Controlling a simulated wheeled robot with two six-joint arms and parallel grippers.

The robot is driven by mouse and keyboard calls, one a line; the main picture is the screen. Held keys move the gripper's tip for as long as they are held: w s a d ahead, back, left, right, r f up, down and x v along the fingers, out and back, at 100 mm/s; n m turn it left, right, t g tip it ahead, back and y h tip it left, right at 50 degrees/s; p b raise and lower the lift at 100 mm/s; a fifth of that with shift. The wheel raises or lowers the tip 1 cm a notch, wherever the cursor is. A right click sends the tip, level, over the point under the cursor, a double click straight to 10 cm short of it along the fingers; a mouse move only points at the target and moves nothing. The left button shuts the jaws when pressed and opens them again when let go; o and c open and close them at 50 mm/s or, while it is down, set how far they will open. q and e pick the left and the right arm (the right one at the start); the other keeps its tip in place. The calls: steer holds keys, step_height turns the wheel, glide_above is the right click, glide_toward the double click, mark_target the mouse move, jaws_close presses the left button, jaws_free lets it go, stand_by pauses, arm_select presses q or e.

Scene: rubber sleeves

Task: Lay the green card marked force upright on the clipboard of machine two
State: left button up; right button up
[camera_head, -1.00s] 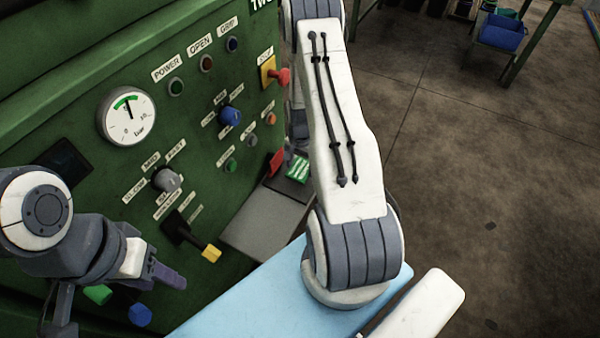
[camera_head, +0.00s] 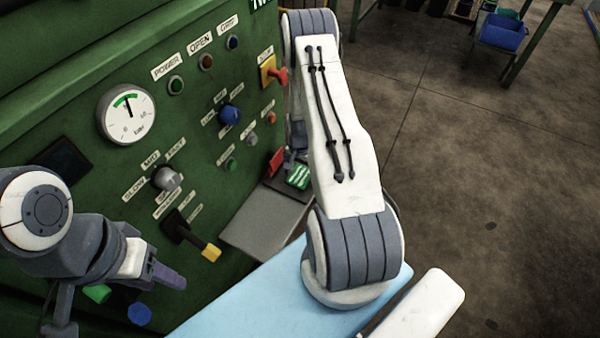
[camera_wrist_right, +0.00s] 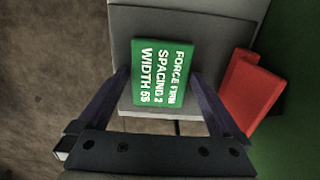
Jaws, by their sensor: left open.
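In the head view the card (camera_head: 299,176) shows beside my right arm, over the dark board, with the right gripper mostly hidden. My left gripper (camera_head: 157,277) is open and empty in front of the machine panel.
A red block or holder (camera_wrist_right: 245,85) stands close beside the right finger; it also shows in the head view (camera_head: 277,161). A grey shelf (camera_head: 262,222) juts from the green machine (camera_head: 215,185), below its knobs. A light blue surface (camera_head: 250,300) lies in front.

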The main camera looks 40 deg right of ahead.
mark_target(300, 176)
steer(key=shift+r, duration=0.1)
step_height(300, 176, up, 12)
steer(key=shift+p, duration=0.3)
stand_by(0.5)
